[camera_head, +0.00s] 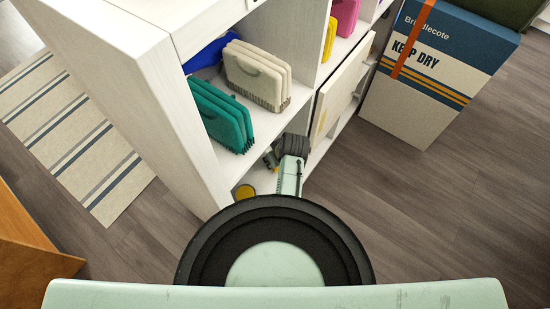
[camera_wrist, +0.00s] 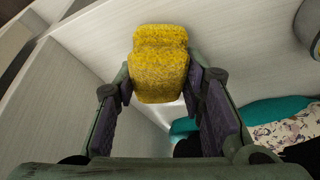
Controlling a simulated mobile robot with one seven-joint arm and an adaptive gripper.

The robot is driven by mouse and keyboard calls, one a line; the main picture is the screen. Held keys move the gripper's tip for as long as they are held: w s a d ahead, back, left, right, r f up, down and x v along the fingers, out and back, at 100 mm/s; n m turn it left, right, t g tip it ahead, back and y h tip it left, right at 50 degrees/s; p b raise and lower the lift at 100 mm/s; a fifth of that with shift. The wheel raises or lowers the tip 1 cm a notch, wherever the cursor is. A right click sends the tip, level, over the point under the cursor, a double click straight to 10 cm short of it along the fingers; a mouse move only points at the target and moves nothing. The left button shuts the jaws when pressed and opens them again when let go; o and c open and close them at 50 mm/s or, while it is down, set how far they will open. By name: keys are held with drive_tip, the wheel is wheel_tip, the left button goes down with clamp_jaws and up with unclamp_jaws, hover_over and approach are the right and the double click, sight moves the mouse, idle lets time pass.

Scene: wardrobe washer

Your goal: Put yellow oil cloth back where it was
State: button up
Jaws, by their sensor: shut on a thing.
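The yellow oil cloth (camera_wrist: 160,72) is a fuzzy, thick, folded-looking piece between the fingertips of my gripper (camera_wrist: 160,85) in the wrist view. My gripper is shut on it, with a finger against each side. In the head view a small yellow patch of the cloth (camera_head: 245,191) shows in the lower compartment of the white shelf unit (camera_head: 150,75), just left of my arm. My gripper is mostly hidden there behind the shelf edge and my own arm. Whether the cloth touches the compartment floor I cannot tell.
Above, a shelf holds a teal brush-like item (camera_head: 221,114) and a cream one (camera_head: 256,76). Teal and patterned fabric (camera_wrist: 285,125) lies near my right finger in the wrist view. A tilted cream panel (camera_head: 342,86) stands to the right.

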drive_tip(key=shift+f, duration=0.25)
drive_tip(key=o, duration=1.2)
drive_tip(key=o, duration=0.3)
drive_tip(key=p+v, duration=0.5)
drive_tip(key=shift+w+r+p, duration=0.1)
drive_tip(key=shift+r+p, duration=0.05)
drive_tip(key=shift+p, duration=0.25)
drive_tip(key=shift+p+v, duration=0.3)
drive_tip(key=shift+v, duration=3.15)
